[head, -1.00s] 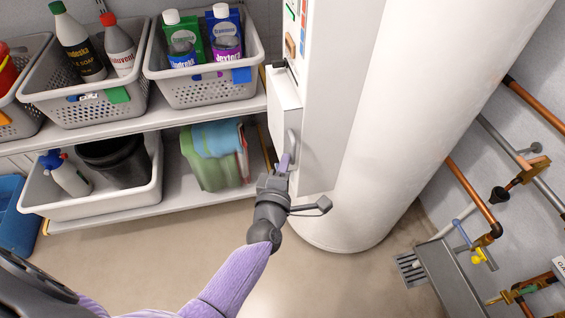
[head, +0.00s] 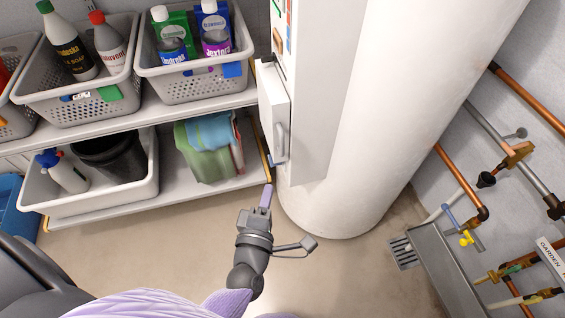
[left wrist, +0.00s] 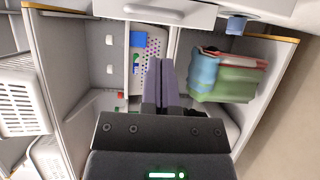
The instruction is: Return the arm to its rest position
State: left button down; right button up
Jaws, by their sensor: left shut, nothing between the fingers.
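My left gripper (head: 266,196) is in the lower middle of the head view, in front of and below the white cabinet door. Its purple fingers are shut with nothing between them, and they also show in the left wrist view (left wrist: 161,82). The cabinet door (head: 273,110) has a grey handle (head: 281,142); the fingertips are below the handle and apart from it. My left arm reaches up from the bottom edge. My right gripper is not in view.
Shelves hold grey baskets (head: 195,88) of bottles, a white bin (head: 95,205) and folded towels (head: 208,150). A large white cylinder (head: 375,110) stands behind the cabinet. The floor around my gripper is clear.

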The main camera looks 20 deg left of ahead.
pick_arm(q)
jog(key=s+d+f+m+g+h, duration=0.1)
jog(key=s+d+m+g+h, duration=0.45)
jog(key=m, duration=0.85)
jog(key=s+a+r+m+g+y, duration=0.1)
jog(key=s+a+m+g, duration=0.2)
jog(key=s+m+g, duration=0.15)
jog(key=s+a+m+g+y, duration=0.1)
jog(key=s+a+m+g, duration=0.1)
jog(key=s+m+g, duration=0.3)
jog(key=s+a+f+g+p, duration=0.1)
jog(key=s+f, duration=0.3)
jog(key=f, duration=0.5)
jog(key=s+a+f+g, duration=0.1)
jog(key=s+f, duration=0.2)
jog(key=f, duration=0.6)
jog(key=s+a+f, duration=0.2)
jog(key=s+f, duration=0.1)
jog(key=s, duration=0.4)
jog(key=s+a+f+g+p, duration=0.1)
jog(key=s+a+f, duration=0.2)
jog(key=s, duration=0.4)
jog(key=shift+f+y, duration=0.45)
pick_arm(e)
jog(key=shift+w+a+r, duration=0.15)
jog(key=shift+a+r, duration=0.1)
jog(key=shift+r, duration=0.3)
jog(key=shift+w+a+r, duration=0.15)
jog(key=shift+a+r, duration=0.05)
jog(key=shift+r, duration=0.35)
